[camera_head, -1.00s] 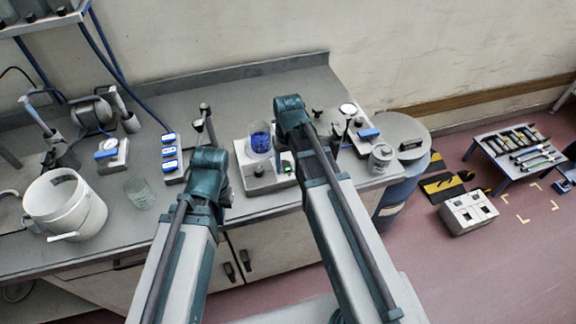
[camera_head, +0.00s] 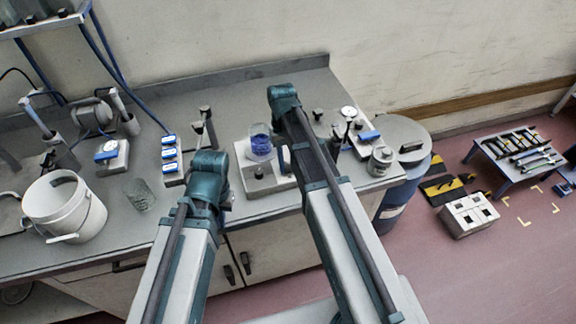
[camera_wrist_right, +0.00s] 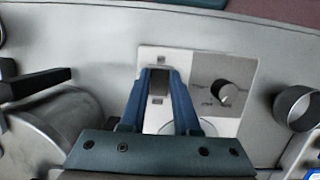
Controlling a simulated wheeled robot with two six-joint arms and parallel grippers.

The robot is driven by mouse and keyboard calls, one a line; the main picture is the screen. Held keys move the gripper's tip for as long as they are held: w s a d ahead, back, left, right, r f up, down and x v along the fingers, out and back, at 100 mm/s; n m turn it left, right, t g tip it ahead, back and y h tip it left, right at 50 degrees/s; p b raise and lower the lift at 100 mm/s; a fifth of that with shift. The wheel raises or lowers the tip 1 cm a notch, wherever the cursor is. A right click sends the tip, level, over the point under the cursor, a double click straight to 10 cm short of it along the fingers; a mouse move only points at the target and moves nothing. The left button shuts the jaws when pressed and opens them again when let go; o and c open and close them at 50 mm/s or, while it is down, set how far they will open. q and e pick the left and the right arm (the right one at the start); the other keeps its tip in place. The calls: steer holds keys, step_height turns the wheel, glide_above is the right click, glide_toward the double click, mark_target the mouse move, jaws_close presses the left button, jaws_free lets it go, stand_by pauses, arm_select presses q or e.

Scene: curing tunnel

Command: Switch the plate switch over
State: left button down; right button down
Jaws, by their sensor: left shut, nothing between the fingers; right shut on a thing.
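The white plate unit (camera_head: 266,186) stands on the bench with a beaker of blue contents (camera_head: 260,146) on it and a black knob (camera_head: 259,173) on its front. In the right wrist view, the unit's pale panel (camera_wrist_right: 200,65) carries the knob (camera_wrist_right: 224,92) and a dark plate switch (camera_wrist_right: 158,82) to its left. My right gripper (camera_wrist_right: 158,76) is shut on the switch, its blue fingers at either side. In the head view my right arm hides the switch. My left gripper (camera_head: 222,200) is shut and empty near the bench's front edge; its fingertips are hard to make out.
A white bucket (camera_head: 62,207) and a glass beaker (camera_head: 139,194) stand at the left of the bench. A blue drum (camera_head: 398,195) stands beyond the bench's right end.

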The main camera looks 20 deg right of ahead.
steer(key=c, duration=0.6)
jaws_free()
steer(key=shift+c, duration=0.2)
steer(key=p+v, duration=1.3)
steer(key=shift+w+r, duration=0.2)
steer(key=shift+r, duration=0.15)
steer(key=shift+a, duration=0.1)
